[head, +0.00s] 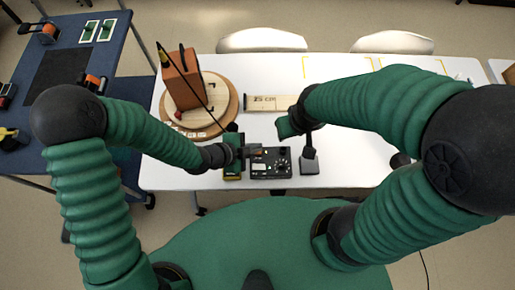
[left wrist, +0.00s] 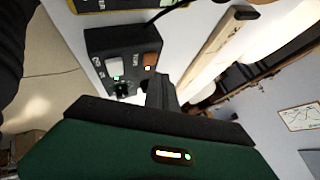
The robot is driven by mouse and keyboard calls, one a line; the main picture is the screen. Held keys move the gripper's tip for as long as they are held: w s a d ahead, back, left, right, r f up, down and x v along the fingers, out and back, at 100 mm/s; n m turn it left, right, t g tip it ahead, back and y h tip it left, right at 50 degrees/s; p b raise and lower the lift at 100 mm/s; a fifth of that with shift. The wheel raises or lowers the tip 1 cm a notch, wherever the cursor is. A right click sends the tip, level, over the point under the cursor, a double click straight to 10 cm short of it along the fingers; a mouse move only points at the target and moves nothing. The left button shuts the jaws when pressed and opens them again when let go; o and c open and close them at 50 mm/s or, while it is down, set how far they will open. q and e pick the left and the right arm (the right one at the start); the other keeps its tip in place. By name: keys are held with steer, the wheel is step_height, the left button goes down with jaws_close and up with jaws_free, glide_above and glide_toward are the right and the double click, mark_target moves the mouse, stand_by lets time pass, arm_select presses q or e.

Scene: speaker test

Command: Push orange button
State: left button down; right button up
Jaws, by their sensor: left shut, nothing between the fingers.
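A black control box (head: 271,170) with a white panel and dark knobs sits near the table's front edge. In the left wrist view the box (left wrist: 96,40) shows a white square (left wrist: 115,66), a knob and an orange button (left wrist: 151,60) at its right side. My left gripper (head: 251,152) is shut and empty at the box's upper left; its dark fingers (left wrist: 161,88) show just below the orange button in the wrist view. I cannot tell whether they touch it. My right gripper (head: 287,127) hangs above the table behind the box, its fingers unclear.
A grey-based dark stand (head: 309,167) is right of the box. A green and yellow item (head: 232,169) lies left of it. A round wooden board (head: 222,92) bears an orange-brown block (head: 181,80). A labelled wooden piece (head: 264,103) lies behind. The white table's right part is mostly clear.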

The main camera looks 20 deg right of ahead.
arm_select(q)
step_height(320, 180, up, 6)
steer(key=p, duration=0.5)
